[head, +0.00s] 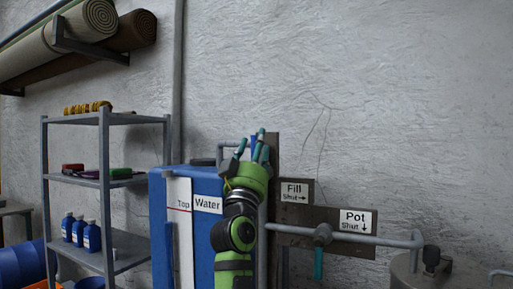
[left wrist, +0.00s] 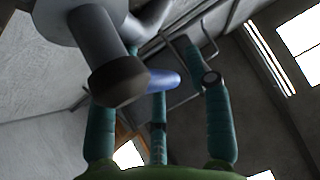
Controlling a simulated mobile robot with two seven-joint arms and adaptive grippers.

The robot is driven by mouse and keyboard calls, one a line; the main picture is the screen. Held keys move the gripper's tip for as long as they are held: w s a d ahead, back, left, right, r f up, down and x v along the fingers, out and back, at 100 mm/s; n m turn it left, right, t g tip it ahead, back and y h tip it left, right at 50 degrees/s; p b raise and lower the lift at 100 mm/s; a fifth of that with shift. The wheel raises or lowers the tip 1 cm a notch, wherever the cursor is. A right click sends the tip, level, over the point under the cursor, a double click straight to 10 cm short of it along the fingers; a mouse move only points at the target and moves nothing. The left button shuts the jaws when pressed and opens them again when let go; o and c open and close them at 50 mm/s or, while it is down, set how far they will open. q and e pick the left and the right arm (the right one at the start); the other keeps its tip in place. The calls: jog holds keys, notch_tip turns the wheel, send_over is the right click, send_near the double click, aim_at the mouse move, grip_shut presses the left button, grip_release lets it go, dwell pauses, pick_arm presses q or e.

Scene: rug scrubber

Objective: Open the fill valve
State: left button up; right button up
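The fill valve shows in the left wrist view as a grey pipe fitting with a dark hub (left wrist: 118,82) and a blue lever (left wrist: 162,80). My left gripper (left wrist: 158,105) has its teal fingers spread around the lever, with gaps visible, and contact is unclear. In the head view, my left gripper (head: 255,148) is raised at the top right of the blue water tank (head: 208,243) and hides most of the valve. The "Fill" sign (head: 296,191), marked "Shut" with a right-pointing arrow, is just right of my wrist. My right gripper is not in view.
The "Pot" sign (head: 355,221) and its valve with a hanging teal lever (head: 318,262) are to the right, on a grey pipe (head: 375,239). A metal shelf (head: 104,180) with blue bottles (head: 79,231) stands left. Rolled rugs (head: 85,20) rest above.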

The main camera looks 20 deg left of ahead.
pick_arm(q)
jog(key=v, duration=1.2)
jog(key=shift+d, duration=0.1)
jog(key=b+v, duration=0.3)
jog(key=v, duration=0.6)
jog(key=shift+b, duration=0.4)
